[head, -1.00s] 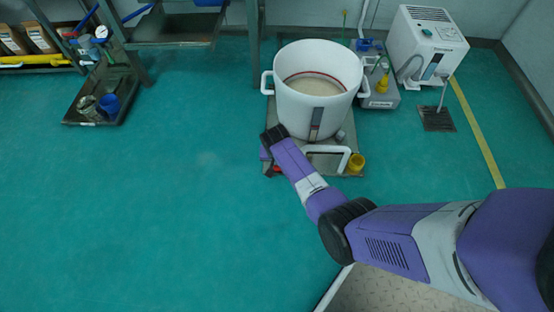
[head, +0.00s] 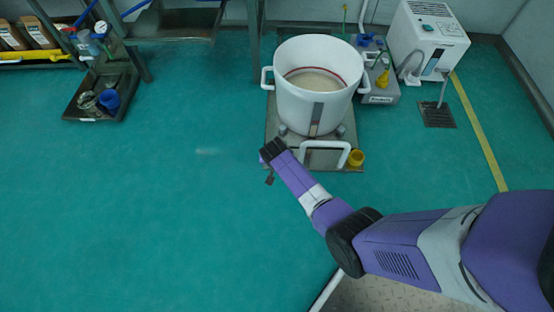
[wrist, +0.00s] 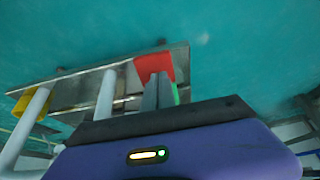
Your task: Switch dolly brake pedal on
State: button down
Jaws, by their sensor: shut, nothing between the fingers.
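The dolly (head: 272,125) is a flat metal plate on the floor under a large white bucket, with a white bar handle (head: 325,146) at its front. The dolly's plate also shows in the wrist view (wrist: 90,92). A red pedal (wrist: 155,65) sticks out at the plate's edge, with a small green part (wrist: 176,93) beside it. In the head view my arm hides the pedal. My gripper (wrist: 158,92) is shut and empty, with its fingertips right at the red pedal; I cannot tell whether they touch. In the head view my gripper (head: 269,180) is at the dolly's front left corner.
The white bucket (head: 314,100) holds pale material. A grey unit (head: 380,93) and a white machine (head: 428,42) stand behind right.

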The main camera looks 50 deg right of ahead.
jog(key=shift+w+d+r, duration=0.35)
jog(key=shift+d, duration=0.15)
jog(key=shift+r+p, duration=0.65)
jog(key=shift+r, duration=0.05)
jog(key=p+v, duration=0.3)
jog(key=shift+w+d+r, duration=0.1)
jog(key=shift+d+r, duration=0.1)
jog(key=shift+r, duration=0.15)
jog(key=s+a+r+p, duration=0.3)
jog(key=a+r+p, duration=0.2)
jog(key=r, duration=0.2)
jog(key=shift+s, duration=0.3)
